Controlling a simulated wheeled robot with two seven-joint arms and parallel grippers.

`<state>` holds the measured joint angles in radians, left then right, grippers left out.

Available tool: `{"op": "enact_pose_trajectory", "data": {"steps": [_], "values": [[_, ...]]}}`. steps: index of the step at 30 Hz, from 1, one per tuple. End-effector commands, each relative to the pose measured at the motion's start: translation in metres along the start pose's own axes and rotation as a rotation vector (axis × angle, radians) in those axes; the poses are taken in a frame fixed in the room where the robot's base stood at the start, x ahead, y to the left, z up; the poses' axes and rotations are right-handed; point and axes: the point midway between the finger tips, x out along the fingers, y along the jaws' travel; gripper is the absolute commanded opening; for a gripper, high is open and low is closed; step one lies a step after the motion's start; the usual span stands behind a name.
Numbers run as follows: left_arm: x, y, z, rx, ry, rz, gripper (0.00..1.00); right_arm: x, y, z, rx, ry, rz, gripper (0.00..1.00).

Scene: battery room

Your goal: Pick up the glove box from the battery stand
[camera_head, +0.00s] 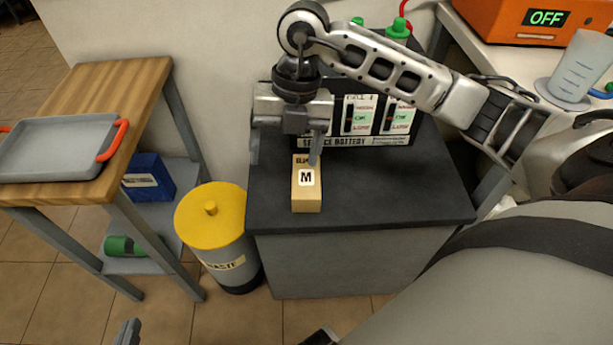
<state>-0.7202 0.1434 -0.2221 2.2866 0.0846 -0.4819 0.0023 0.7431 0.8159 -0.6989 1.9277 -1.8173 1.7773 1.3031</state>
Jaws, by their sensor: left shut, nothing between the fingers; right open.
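The glove box (305,203), a small tan box with a white "M" label, lies near the front left of the dark-topped battery stand (400,195). My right gripper (285,155) reaches in from the right and points down over the stand. It is open and empty. Its right finger overlaps the box's far end in the picture; its left finger is left of the box, near the stand's left edge. I cannot tell whether either finger touches the box. My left gripper (127,333) is shut and empty at the bottom edge, low and far from the box.
A battery (358,141) with labelled cells stands behind the box, partly hidden by my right arm. A yellow-lidded waste bin (212,225) stands left of the stand. A wooden-topped table (145,85) holds a grey tray (60,150). The stand's front right top is clear.

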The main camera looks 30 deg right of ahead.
Motion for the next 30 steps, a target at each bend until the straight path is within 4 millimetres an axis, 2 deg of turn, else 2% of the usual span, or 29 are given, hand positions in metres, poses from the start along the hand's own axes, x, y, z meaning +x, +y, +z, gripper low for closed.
{"op": "enact_pose_trajectory", "data": {"steps": [1,3,6,8,18,30], "values": [[0.001,0.0,0.002,0.001,0.003,0.002,0.0,-0.009,-0.015,0.016,0.05,-0.068,-0.07,0.78],[0.0,0.0,0.003,0.002,0.003,0.003,0.0,-0.019,-0.03,0.028,0.106,-0.128,-0.138,0.78],[0.0,0.001,0.005,0.001,0.0,0.004,0.0,-0.02,-0.04,0.036,0.143,-0.164,-0.18,0.78],[0.0,0.001,0.007,0.001,-0.001,0.005,0.0,-0.011,-0.043,0.037,0.147,-0.165,-0.187,0.78],[0.004,0.002,0.014,0.001,-0.01,0.014,0.0,0.058,-0.056,0.048,0.143,-0.162,-0.184,0.78],[0.014,0.003,0.022,0.0,-0.022,0.023,0.0,0.095,-0.062,0.059,0.143,-0.161,-0.181,0.78]]}}
